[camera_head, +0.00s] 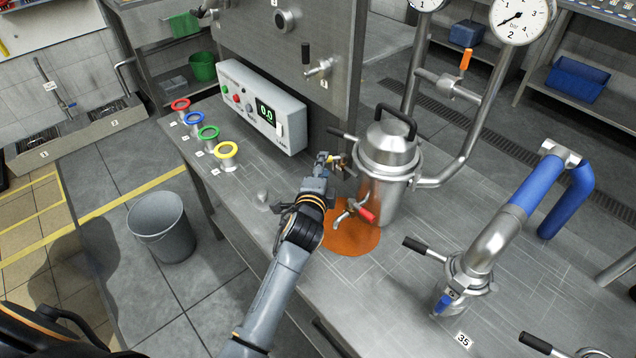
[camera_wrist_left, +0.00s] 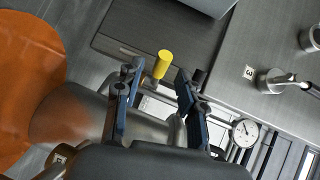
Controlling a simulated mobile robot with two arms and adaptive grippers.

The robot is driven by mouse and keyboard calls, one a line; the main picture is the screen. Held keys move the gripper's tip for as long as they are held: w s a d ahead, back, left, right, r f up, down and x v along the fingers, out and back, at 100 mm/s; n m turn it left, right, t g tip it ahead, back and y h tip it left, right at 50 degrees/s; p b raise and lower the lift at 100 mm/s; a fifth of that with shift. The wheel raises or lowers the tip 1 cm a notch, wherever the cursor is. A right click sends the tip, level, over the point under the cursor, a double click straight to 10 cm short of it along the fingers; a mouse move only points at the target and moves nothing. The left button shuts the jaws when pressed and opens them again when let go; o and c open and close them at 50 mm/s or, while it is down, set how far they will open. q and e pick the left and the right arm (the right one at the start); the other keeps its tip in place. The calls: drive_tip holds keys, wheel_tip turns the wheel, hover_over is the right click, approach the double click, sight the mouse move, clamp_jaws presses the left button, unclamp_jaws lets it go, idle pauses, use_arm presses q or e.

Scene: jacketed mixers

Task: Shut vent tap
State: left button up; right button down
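A small tap with a yellow handle (camera_head: 331,159) sits at the left side of the steel jacketed vessel (camera_head: 385,185), below its lid. No label shows on it; I take it for the vent tap. My left gripper (camera_head: 322,170) is beside it, reaching in from the front left and partly covering it. In the left wrist view the gripper (camera_wrist_left: 158,72) is open, and the yellow handle (camera_wrist_left: 163,64) shows upright between its two fingertips, with gaps on both sides. I cannot tell the exact depth between them. My right gripper is out of view.
A red-handled tap (camera_head: 362,213) juts from the vessel's lower side above an orange round patch (camera_head: 350,238). A control box (camera_head: 263,105) and several coloured rings stand behind left. An orange-handled valve (camera_head: 465,60) is on the pipework. A blue-sleeved pipe (camera_head: 525,195) stands right.

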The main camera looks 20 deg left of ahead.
use_arm(q)
drive_tip(key=v, duration=0.9)
drive_tip(key=shift+s, duration=0.3)
drive_tip(key=shift+r, duration=0.1)
